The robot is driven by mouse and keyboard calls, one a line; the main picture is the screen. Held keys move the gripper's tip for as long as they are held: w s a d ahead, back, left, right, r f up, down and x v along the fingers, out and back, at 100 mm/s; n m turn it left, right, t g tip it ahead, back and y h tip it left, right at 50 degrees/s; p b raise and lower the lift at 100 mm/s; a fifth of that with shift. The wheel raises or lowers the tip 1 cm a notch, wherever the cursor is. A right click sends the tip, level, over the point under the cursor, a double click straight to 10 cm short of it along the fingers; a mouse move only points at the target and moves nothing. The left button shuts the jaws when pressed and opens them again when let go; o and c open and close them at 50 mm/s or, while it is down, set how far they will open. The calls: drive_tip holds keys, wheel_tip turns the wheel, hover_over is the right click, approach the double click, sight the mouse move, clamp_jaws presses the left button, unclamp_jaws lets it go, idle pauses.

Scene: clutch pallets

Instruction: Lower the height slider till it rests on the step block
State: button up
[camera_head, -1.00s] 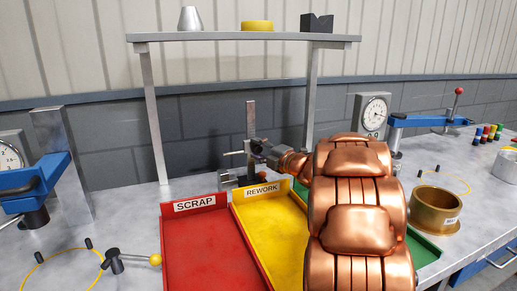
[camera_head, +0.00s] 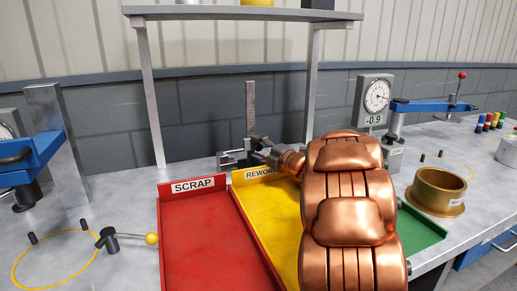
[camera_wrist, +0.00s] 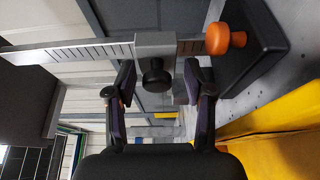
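The height gauge's upright scale (camera_head: 250,105) stands at the back of the bench. In the wrist view the scale (camera_wrist: 80,50) lies across the top, with its dark base (camera_wrist: 255,45) at the right. The grey slider (camera_wrist: 155,45) sits on it with a black knob (camera_wrist: 155,77) facing me. My gripper (camera_wrist: 160,82) is open, one finger on each side of the knob, with gaps visible. An orange knob-like part (camera_wrist: 218,39) is between slider and base. I cannot clearly make out the step block.
A red SCRAP tray (camera_head: 205,240) and a yellow REWORK tray (camera_head: 265,205) lie in front of the gauge. A shelf (camera_head: 235,13) stands over it. A dial gauge (camera_head: 376,98) and a brass cup (camera_head: 437,190) are at the right.

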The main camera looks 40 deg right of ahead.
drive_tip(key=shift+r, duration=0.1)
wheel_tip(320, 180, up, 10)
idle(0.6)
drive_tip(key=shift+s, duration=0.1)
drive_tip(key=s+d, duration=0.1)
drive_tip(key=s, duration=0.7)
drive_tip(key=shift+s, duration=0.4)
idle(0.7)
drive_tip(key=shift+d, duration=0.1)
idle(0.3)
